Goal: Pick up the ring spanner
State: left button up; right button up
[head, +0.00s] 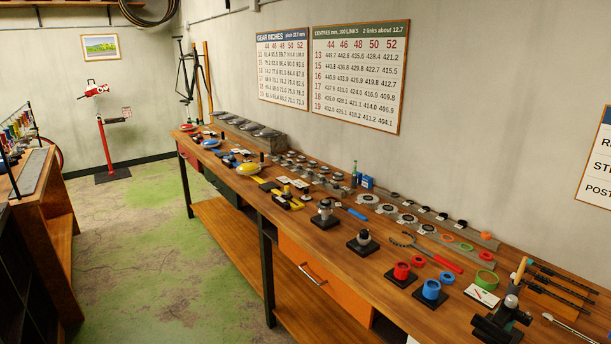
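A slim silver tool (570,328) lies on the long wooden workbench (385,282) at the lower right edge of the head view. A red-handled tool (436,254) with a dark curved end and a short blue-handled tool (355,213) lie further back along the bench. Neither of my grippers shows in the head view.
A dark vice-like block (497,325) stands left of the silver tool. The green-grey floor (145,240) left of the bench is open.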

aim_at(353, 212)
jog(key=i+j, duration=0.2)
jog(key=i, duration=0.2)
jog(key=i+j, duration=0.2)
jog(key=i, duration=0.2)
jog(key=i+j+z, duration=0.1)
jog(key=z, duration=0.3)
jog(key=i+j+z, duration=0.25)
jog(key=z, duration=0.15)
jog(key=i+j+z, duration=0.15)
jog(key=z, duration=0.25)
jog(key=j, duration=0.05)
